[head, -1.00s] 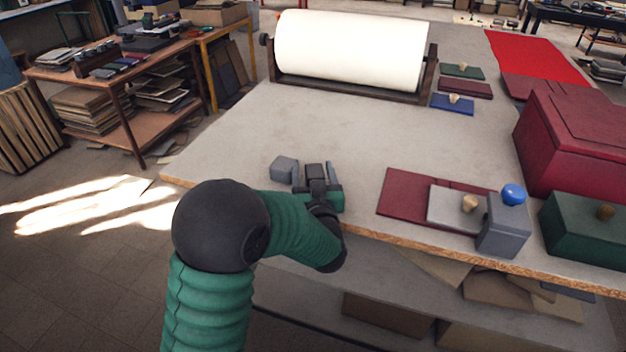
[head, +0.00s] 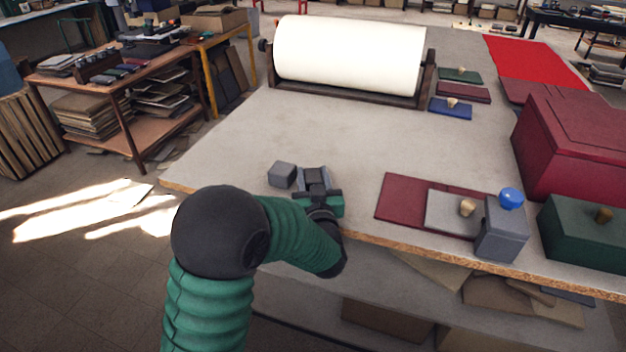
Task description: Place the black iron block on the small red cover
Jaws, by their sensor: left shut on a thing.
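My left gripper (head: 314,175) is shut on a black block (head: 316,178) at the near edge of the table; its fingers lie on both sides of the block. Whether the block touches the table is hard to tell. A grey block (head: 282,174) sits just left of the gripper, apart from it. A flat dark red cover (head: 402,200) lies to the right, partly under a grey plate with a wooden knob. A smaller dark red cover (head: 463,93) lies at the back right. My right gripper is not in view.
A grey box (head: 502,236) with a blue knob, a green box (head: 585,232) and a large red box (head: 570,150) stand at the right. A white roller (head: 350,58) stands at the back. The grey tabletop (head: 370,130) is clear in the middle.

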